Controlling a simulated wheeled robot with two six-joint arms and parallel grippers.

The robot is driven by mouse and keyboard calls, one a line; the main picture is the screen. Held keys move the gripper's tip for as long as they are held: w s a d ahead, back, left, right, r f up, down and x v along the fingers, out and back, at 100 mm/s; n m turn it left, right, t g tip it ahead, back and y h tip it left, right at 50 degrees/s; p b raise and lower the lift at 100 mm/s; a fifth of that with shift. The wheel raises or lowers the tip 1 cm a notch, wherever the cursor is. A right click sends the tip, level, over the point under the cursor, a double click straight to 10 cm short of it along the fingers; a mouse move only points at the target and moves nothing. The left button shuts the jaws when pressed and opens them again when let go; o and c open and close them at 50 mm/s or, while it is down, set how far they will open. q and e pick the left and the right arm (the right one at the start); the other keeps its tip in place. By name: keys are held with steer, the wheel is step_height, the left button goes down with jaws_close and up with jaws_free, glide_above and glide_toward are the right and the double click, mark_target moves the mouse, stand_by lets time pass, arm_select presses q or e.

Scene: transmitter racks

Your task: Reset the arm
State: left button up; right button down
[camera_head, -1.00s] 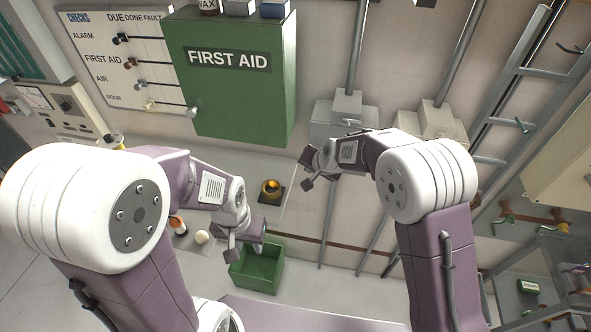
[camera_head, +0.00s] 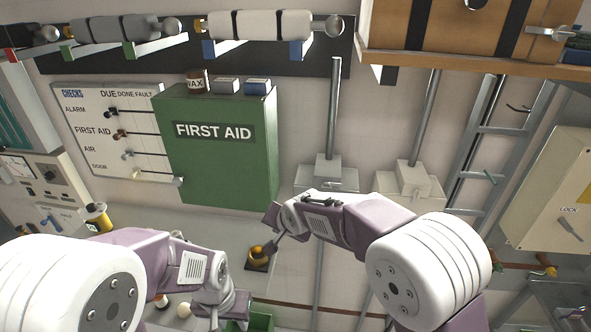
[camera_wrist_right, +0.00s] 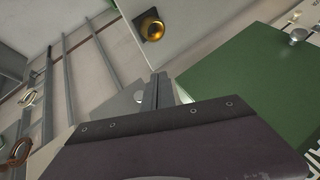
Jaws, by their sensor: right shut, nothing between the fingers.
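My right gripper (camera_head: 269,236) hangs in mid-air below the green first aid box, shut and empty. Its closed fingers also show in the right wrist view (camera_wrist_right: 160,90). My left gripper (camera_head: 216,312) is low at the bottom of the head view, near the green bin. Its fingers are too small and partly cut off to tell whether they are open.
The green first aid box (camera_head: 222,150) and a checks board (camera_head: 115,135) are on the wall. A shelf of cylinders (camera_head: 260,27) and a wooden case (camera_head: 460,25) are above. A green bin (camera_head: 262,321) is below. A ladder (camera_head: 485,150) stands right.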

steer(key=w+d+f+m+h+b, duration=0.1)
steer(key=d+f+m+b, duration=0.2)
steer(key=d, duration=0.4)
steer(key=w+d+f+h+b, duration=0.1)
steer(key=w+d+f+b, duration=0.15)
steer(key=d+b, duration=0.3)
steer(key=s+d+f+g+h+b, duration=0.1)
steer(key=s+d+f+b, duration=0.3)
steer(key=s+d+f, duration=0.65)
steer(key=s+d+f+n+g, duration=0.2)
steer(key=s+f+n, duration=0.1)
steer(key=s, duration=0.4)
steer(key=s+d+f+n+g, duration=0.2)
steer(key=s+f, duration=0.1)
steer(key=s, duration=0.4)
steer(key=shift+s+d+f+n+h+b, duration=0.25)
steer(key=shift+d+n+h+b, duration=0.05)
steer(key=shift+n+b, duration=0.15)
